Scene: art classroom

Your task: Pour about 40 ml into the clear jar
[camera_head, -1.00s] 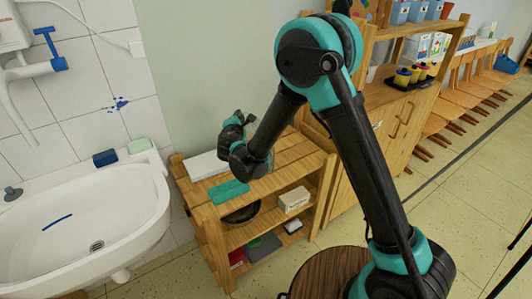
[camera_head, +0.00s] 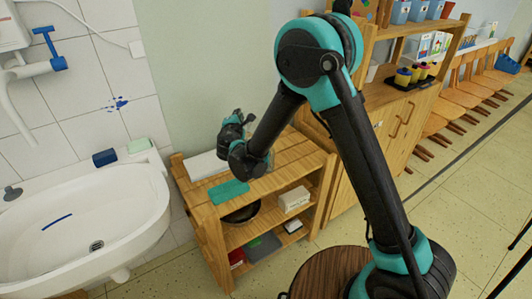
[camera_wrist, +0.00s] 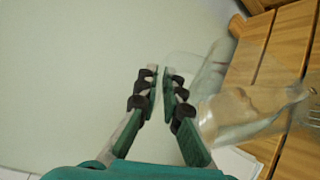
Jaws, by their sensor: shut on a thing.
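My gripper (camera_wrist: 161,84) is shut on a clear, see-through vessel (camera_wrist: 194,68) whose edges are faint against the pale wall. A second clear shape, seemingly the clear jar (camera_wrist: 237,112), shows just to the right of my fingers in the wrist view, over the wooden shelf top. The two outlines overlap, and I cannot tell whether they touch. The liquid level in either is too faint to read. In the head view my gripper (camera_head: 236,122) is above the back of the low wooden shelf (camera_head: 290,158), its fingers mostly hidden by my wrist.
A teal cloth (camera_head: 229,191) and a white flat item (camera_head: 205,165) lie on the shelf top. A dark bowl (camera_head: 242,213) and a white box (camera_head: 293,199) sit below. A sink (camera_head: 130,205) stands at left, a taller wooden cabinet (camera_head: 385,125) at right.

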